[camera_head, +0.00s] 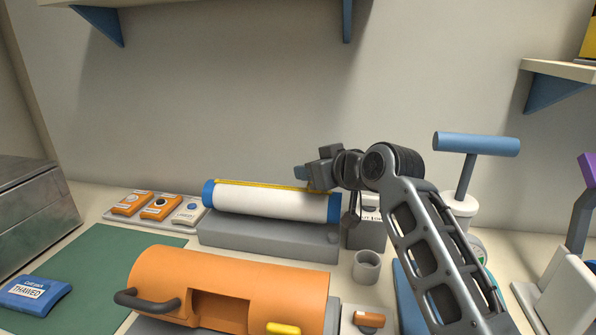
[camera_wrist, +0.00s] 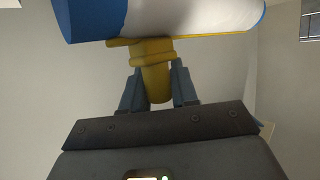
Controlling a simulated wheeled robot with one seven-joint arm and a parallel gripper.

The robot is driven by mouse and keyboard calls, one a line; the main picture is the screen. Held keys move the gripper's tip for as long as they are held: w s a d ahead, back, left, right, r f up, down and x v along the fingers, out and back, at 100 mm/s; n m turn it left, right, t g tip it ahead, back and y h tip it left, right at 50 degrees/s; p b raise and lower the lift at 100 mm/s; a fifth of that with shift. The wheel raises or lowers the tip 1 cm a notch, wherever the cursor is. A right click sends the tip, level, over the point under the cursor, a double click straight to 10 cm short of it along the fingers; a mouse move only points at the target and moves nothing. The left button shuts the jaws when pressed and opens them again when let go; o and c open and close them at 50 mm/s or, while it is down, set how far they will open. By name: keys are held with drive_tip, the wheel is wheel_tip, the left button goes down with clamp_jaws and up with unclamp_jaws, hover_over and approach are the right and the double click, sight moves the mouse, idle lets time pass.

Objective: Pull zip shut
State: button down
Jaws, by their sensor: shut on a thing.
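A white roll (camera_head: 265,202) with blue ends lies on a grey block (camera_head: 268,239) near the back wall. A yellow zip strip (camera_head: 250,184) runs along its top. My gripper (camera_head: 303,174) is over the right part of the roll. In the wrist view, my gripper (camera_wrist: 157,88) is shut on a yellow zip pull (camera_wrist: 154,74), with a blue-grey finger on each side. The roll (camera_wrist: 175,18) shows just beyond the pull there. How far the zip is closed cannot be told.
An orange cylinder (camera_head: 235,275) with a dark handle lies in front of the roll. A grey cup (camera_head: 366,267) stands to the right, near my arm. A tray of small packs (camera_head: 160,207) is at left. The green mat (camera_head: 105,262) has bare room.

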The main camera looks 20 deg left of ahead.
drive_tip(key=shift+w+d+f, duration=0.1)
drive_tip(key=shift+w+d, duration=0.05)
drive_tip(key=shift+d, duration=0.1)
drive_tip(key=c, duration=1)
unclamp_jaws()
drive_tip(key=shift+d, duration=0.1)
drive_tip(key=shift+o, duration=0.2)
drive_tip(key=v, duration=0.8)
drive_tip(key=shift+b, duration=0.4)
